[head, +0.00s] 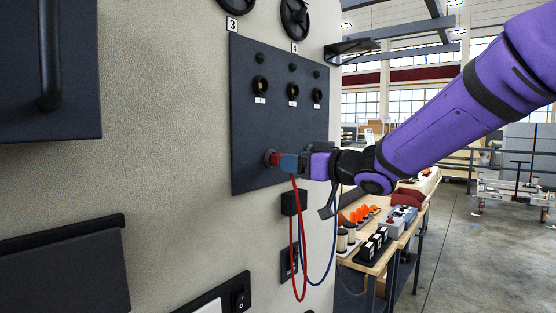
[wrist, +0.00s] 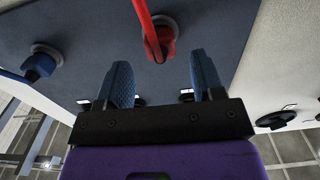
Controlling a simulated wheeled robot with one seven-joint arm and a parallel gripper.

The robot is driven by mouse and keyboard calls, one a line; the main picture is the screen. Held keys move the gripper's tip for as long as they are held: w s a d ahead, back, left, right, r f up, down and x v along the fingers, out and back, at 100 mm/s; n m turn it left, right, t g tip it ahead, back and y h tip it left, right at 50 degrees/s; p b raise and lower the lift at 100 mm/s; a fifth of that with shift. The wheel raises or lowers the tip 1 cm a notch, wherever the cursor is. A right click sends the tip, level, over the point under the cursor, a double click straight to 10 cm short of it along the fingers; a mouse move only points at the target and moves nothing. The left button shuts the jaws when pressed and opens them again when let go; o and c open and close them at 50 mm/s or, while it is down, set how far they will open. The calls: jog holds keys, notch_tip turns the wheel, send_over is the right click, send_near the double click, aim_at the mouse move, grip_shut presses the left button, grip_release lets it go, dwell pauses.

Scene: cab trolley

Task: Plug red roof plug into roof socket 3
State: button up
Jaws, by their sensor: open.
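The red plug (head: 274,158) sits in a grey round holder low on the dark wall panel (head: 250,130). In the wrist view the red plug (wrist: 160,42) lies ahead, between the lines of my two fingers, its red cable running up. My gripper (head: 287,163) is open with blue fingertips close to the plug; the wrist view shows a gap on each side (wrist: 160,62). Three sockets sit in a row higher on the panel: left (head: 260,84), middle (head: 293,90) and right (head: 317,95). They look empty; their labels are too small to read.
A blue plug (wrist: 38,66) sits in another grey holder, hidden behind my gripper in the head view. Red and blue cables (head: 297,250) hang below the panel past a black box (head: 293,202). Handwheels (head: 295,18) sit above. A workbench (head: 375,262) stands behind at right.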

jog(key=shift+x, duration=2.3)
grip_shut()
jog(key=v, duration=0.6)
dwell(0.7)
dwell(0.3)
